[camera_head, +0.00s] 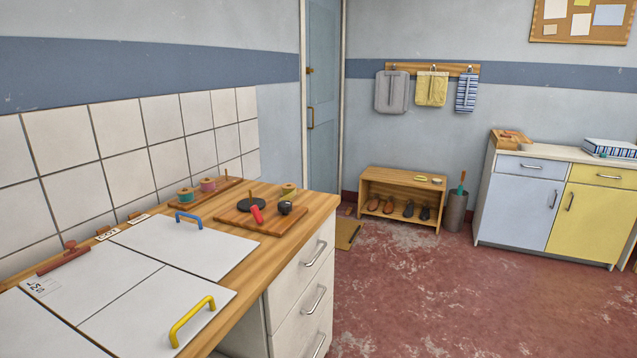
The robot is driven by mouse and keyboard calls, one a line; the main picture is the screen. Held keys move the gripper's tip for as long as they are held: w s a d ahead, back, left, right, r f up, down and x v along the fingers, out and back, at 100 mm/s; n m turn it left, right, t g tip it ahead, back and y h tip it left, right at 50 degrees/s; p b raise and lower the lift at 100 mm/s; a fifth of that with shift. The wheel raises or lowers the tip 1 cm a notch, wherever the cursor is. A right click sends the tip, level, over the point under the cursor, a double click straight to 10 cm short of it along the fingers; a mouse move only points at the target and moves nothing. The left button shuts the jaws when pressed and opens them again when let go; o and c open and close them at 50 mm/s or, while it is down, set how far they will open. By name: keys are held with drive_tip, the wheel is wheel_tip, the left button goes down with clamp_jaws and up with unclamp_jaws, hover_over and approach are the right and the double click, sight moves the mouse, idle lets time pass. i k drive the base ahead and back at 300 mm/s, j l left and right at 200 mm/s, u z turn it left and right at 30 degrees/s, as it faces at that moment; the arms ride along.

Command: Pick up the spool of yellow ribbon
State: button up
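A spool with a yellowish winding (289,191), which looks like the yellow ribbon, stands upright at the far right end of the wooden counter (316,203). It is just behind a wooden board (240,220), and the board's things partly hide its lower part. A teal spool (186,195) and a pink spool (208,186) stand on a wooden rack (228,184) to its left, near the tiled wall. My gripper is not in view.
On the board are a black disc (251,204), a red-handled thing (257,215) and a dark round knob (285,208). White panels with a blue handle (188,217) and a yellow handle (192,321) cover the near counter. The red floor (440,290) right of the drawers is clear.

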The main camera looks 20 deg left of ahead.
sight(289, 190)
drive_tip(key=i+u, duration=0.1)
drive_tip(key=i, duration=0.75)
drive_tip(key=i+l+u, duration=0.1)
drive_tip(key=i, duration=0.7)
drive_tip(key=i+u, duration=0.6)
drive_tip(key=u, duration=0.25)
drive_tip(key=i+l+u, duration=0.2)
drive_tip(key=u, duration=0.2)
drive_tip(key=i+l+u, duration=0.6)
drive_tip(key=u, duration=0.2)
drive_tip(key=i+l+u, duration=0.4)
drive_tip(key=k+j, duration=0.1)
